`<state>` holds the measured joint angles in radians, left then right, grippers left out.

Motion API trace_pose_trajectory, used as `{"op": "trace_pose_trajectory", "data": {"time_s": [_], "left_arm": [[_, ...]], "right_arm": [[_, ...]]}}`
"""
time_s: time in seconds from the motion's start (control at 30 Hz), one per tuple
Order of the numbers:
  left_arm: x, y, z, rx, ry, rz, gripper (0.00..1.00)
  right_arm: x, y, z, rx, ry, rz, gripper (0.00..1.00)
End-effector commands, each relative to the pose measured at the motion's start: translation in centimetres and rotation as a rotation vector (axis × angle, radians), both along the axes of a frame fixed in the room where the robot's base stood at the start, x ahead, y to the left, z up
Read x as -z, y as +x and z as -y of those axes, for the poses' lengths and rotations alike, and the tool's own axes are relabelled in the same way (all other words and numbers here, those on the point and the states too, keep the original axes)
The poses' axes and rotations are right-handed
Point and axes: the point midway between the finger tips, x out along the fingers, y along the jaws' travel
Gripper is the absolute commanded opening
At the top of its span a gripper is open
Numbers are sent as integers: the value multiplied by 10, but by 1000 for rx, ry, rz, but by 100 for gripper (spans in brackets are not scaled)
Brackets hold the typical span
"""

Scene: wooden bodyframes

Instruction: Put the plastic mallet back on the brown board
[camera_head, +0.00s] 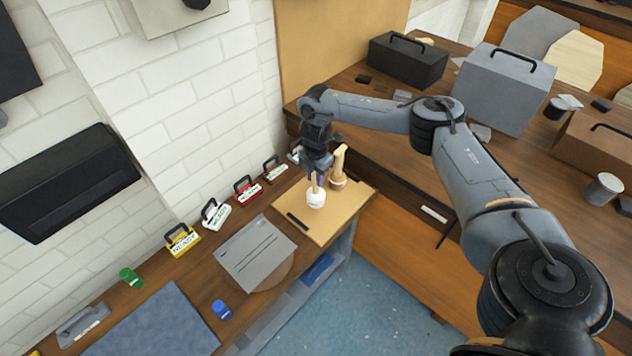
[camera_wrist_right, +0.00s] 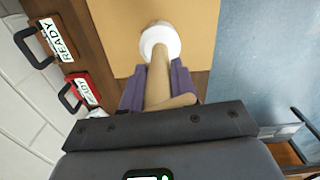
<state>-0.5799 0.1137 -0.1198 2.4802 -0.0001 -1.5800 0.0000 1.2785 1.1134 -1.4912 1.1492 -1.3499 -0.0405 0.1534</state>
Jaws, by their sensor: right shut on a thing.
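The plastic mallet has a white round head (camera_head: 316,199) and a pale wooden handle (camera_wrist_right: 158,78). My right gripper (camera_head: 316,180) is shut on the handle, with the purple fingers on both sides of it in the right wrist view. The mallet hangs head down over the tan-brown board (camera_head: 348,204), which also shows in the right wrist view (camera_wrist_right: 108,28). I cannot tell whether the head touches the board. My left gripper is not in view.
A wooden mallet (camera_head: 339,164) stands head down on the board just right of the held one. A dark strip (camera_head: 298,221) lies at the board's left. Red (camera_head: 247,189) and white (camera_head: 215,214) READY tags stand along the wall. A grey panel (camera_head: 254,252) lies left of the board.

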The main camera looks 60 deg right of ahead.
Motion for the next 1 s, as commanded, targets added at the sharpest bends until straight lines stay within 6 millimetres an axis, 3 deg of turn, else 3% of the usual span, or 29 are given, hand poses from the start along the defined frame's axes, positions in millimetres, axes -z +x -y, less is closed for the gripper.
{"op": "trace_pose_trajectory", "data": {"time_s": [0.2, 0.67, 0.7, 0.83, 1.0], "left_arm": [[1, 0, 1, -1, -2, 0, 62], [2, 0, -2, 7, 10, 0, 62], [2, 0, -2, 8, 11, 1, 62], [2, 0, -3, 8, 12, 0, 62], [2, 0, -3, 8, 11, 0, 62]], "right_arm": [[24, -1, 0, 0, 0, -1, 0], [31, -1, 0, 1, 0, -1, 0], [30, -1, 0, 0, 0, -1, 34], [30, -1, 0, 0, 0, -1, 54], [30, -1, 0, 0, 0, -1, 54]]}}
